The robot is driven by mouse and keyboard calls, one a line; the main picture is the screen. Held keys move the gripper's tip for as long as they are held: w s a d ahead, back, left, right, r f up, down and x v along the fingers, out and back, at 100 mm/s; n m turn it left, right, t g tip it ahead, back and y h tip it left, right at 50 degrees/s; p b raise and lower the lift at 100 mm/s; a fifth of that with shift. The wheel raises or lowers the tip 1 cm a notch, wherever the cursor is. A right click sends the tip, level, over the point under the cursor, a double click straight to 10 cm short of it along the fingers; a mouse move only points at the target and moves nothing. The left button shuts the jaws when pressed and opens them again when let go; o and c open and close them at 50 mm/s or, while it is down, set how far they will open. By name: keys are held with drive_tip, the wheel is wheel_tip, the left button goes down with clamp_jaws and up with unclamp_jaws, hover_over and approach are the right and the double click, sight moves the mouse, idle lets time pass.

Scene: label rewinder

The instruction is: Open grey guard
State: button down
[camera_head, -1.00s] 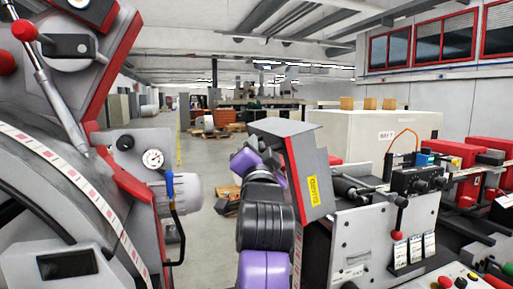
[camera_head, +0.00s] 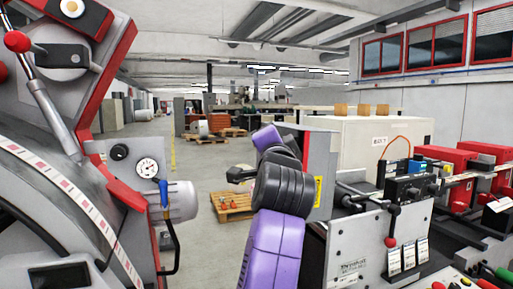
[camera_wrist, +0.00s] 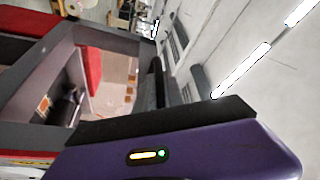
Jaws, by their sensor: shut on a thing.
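The grey guard (camera_head: 320,165) stands upright at the middle right of the head view, a grey box with a red edge and a yellow label. My purple and dark arm partly covers it. In the wrist view the guard (camera_wrist: 100,36) shows as a grey frame at the left, with a hollow inside and red parts seen through it. My gripper (camera_wrist: 160,85) is at the guard's edge, shut on it. Its fingertips are hard to make out in the wrist view and lie hidden behind my arm in the head view.
The rewinder's control panel (camera_head: 362,235) with levers stands at the right. A grey machine with a gauge (camera_head: 148,168) and a motor (camera_head: 180,203) fills the left. A wooden pallet (camera_head: 232,206) lies on the floor behind my arm. The aisle at centre left is open.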

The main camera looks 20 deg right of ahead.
drive_tip(key=shift+d+r+m, duration=0.35)
drive_tip(key=shift+d+m, duration=0.15)
drive_tip(key=shift+d, duration=0.2)
drive_tip(key=c, duration=1.5)
unclamp_jaws()
drive_tip(key=shift+o, duration=0.2)
drive_tip(key=b+v, duration=0.2)
drive_tip(key=v, duration=0.6)
drive_tip(key=shift+r, duration=0.25)
